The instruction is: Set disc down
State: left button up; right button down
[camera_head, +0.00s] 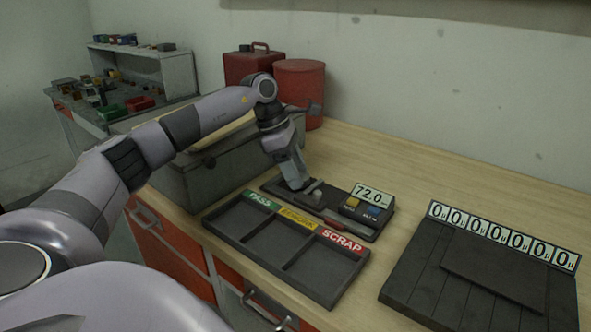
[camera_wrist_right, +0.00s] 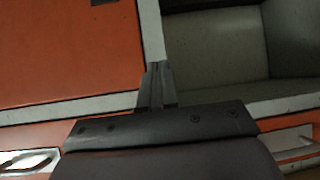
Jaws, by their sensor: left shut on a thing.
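My left gripper (camera_head: 299,184) reaches down over the left part of a dark measuring gauge (camera_head: 378,220) on the bench. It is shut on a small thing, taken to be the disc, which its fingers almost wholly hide. A small grey piece (camera_head: 317,187) shows just right of the fingertips; I cannot tell whether it is part of the gauge. The gauge's display (camera_head: 371,195) reads 72.0. In front is a dark sorting tray (camera_head: 228,241) with PASS, REWORK and SCRAP compartments, all looking empty. My right gripper (camera_wrist_right: 157,86) shows in the right wrist view, fingers together with nothing between them.
A dark slatted board (camera_head: 420,262) with a row of zero displays (camera_head: 500,235) lies at the right. A grey bin (camera_head: 180,180), a red canister (camera_head: 300,85) and a red box (camera_head: 245,67) stand behind. Orange drawer fronts (camera_wrist_right: 65,50) face the right gripper.

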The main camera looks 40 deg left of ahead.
pick_arm(q)
jog(key=shift+f, duration=0.1)
jog(key=o, duration=1.2)
jog(key=shift+c, duration=0.2)
jog(key=v, duration=1.2)
jog(key=shift+s, duration=0.1)
